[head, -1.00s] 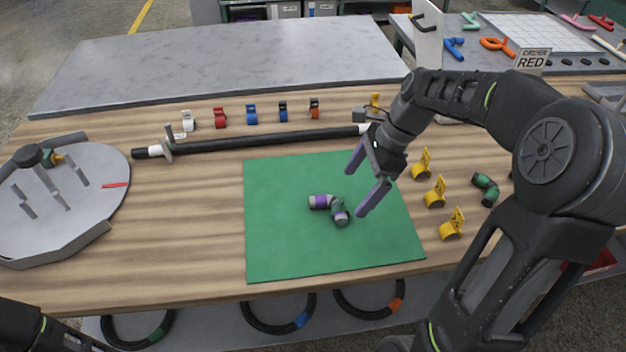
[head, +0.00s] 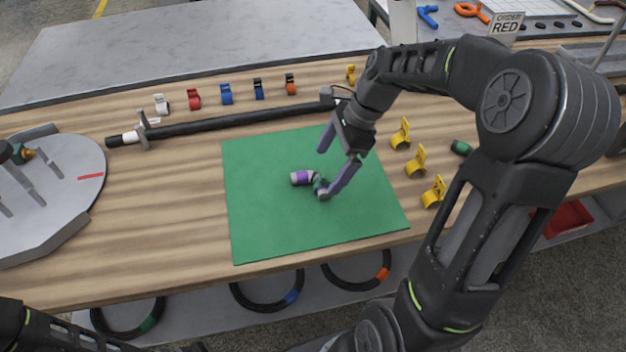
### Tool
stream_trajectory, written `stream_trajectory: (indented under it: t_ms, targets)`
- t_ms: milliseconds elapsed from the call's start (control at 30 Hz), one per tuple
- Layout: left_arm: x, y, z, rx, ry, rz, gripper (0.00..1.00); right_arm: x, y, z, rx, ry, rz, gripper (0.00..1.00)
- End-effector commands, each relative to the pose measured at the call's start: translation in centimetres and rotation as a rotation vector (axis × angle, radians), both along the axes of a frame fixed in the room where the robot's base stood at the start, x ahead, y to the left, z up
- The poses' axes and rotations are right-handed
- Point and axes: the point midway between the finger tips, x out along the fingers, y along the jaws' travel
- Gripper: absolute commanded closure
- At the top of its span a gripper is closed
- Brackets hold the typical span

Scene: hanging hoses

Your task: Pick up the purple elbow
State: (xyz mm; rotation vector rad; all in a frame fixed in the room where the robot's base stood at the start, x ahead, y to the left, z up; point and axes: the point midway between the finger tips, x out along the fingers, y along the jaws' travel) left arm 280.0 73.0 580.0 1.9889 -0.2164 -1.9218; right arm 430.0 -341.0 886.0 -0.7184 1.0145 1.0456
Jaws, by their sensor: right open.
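The purple elbow (head: 304,178) lies on the green mat (head: 262,222). It is a short bent pipe piece with purple bands, grey ends and a dark green bend. My right gripper (head: 324,170) is open, with its two fingers apart, over the elbow's right part. One finger covers some of the elbow's bend and lower end. I cannot tell whether the finger touches it. My left gripper is not in view; only a part of my left arm shows at the bottom left corner.
A dark pole (head: 235,121) lies behind the mat, with coloured clips such as a red clip (head: 194,99) beyond it. Yellow clips (head: 416,162) stand right of the mat. A round grey tray (head: 60,200) is at left. Bare wood lies between tray and mat.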

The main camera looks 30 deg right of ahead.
Motion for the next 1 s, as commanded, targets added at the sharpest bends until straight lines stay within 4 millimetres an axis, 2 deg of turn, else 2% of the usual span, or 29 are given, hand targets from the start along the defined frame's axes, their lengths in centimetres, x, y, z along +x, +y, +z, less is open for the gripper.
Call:
stream_trajectory:
  t_ms: [167, 400, 500, 1000]
  targets:
    - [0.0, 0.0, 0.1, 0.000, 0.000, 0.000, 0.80, 0.2, 0.3, -0.9, 0.001, 0.002, 0.001, 0.02]
    - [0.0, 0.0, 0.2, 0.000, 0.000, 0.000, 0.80, 0.7, 1.5, -4.1, 0.001, 0.003, 0.000, 0.02]
    - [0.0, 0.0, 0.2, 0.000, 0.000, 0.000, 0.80, 0.8, 1.7, -4.8, 0.000, 0.002, 0.001, 0.02]
    - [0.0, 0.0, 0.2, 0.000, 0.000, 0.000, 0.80, 0.9, 1.7, -4.8, -0.001, 0.000, 0.000, 0.02]
